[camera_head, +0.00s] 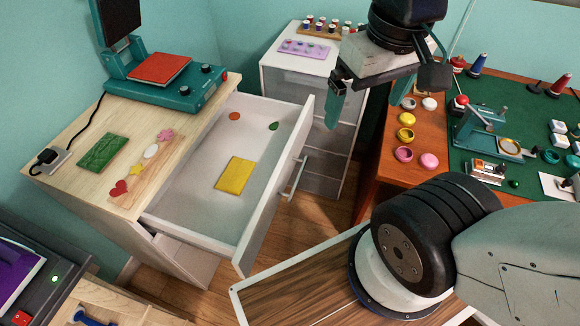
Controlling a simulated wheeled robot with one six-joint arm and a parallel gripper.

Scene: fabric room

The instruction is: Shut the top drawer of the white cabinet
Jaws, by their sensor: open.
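The white cabinet (172,247) with a light wood top stands at the left. Its top drawer (190,205) is pulled far out to the right. The drawer front (270,205) carries a pale bar handle (297,177). Inside lie a yellow rectangle (236,175), an orange-red disc (235,116) and a green leaf-like piece (274,126). My gripper (367,108) is open and empty, its teal fingers pointing down. In the picture it is up and right of the drawer front, apart from it.
A press-like machine (165,85) and flat coloured shapes rest on the cabinet top. Another white cabinet (290,75) with thread spools stands behind. A worktable (390,170) with pots and tools is at right. Wooden floor (312,208) shows between drawer and worktable.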

